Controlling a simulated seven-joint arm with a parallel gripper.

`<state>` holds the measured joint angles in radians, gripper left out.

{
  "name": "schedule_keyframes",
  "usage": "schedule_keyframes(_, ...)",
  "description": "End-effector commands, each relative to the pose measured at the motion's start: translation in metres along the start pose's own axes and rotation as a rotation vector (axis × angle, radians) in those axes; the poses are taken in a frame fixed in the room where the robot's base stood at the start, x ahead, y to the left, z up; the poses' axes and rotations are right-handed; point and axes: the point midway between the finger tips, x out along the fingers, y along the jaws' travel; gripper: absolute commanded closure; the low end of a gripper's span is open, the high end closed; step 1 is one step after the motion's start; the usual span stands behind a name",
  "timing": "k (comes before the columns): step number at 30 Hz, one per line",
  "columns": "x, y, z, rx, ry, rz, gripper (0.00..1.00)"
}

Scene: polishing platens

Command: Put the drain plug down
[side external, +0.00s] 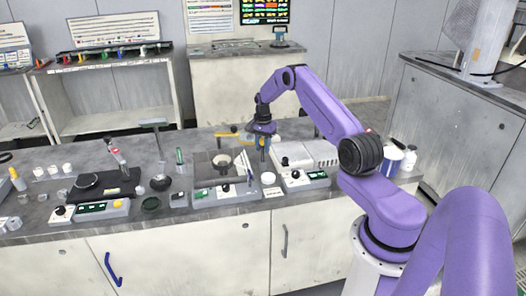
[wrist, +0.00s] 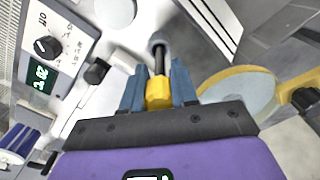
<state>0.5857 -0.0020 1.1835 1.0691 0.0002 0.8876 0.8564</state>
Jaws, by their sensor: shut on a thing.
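My gripper (wrist: 158,88) has two blue fingers, shut on a yellow block with a black stem, which looks like the drain plug (wrist: 158,96). The stem points away from my wrist toward a grey round end or opening; I cannot tell whether they touch. In the side view my gripper (side external: 264,142) hangs fingers down over the bench, between the basin unit and the white instrument. The plug is too small to make out clearly there.
A yellow-rimmed disc (wrist: 238,92) is close right in the wrist view.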

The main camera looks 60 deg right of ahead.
Motion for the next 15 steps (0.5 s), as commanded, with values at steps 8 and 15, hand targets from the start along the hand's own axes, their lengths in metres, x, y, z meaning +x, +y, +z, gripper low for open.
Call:
schedule_keyframes(8,0.024,0.001,0.001,0.000,0.000,0.000,1.00)
schedule_keyframes(15,0.024,0.001,0.001,0.000,-0.001,0.001,1.00)
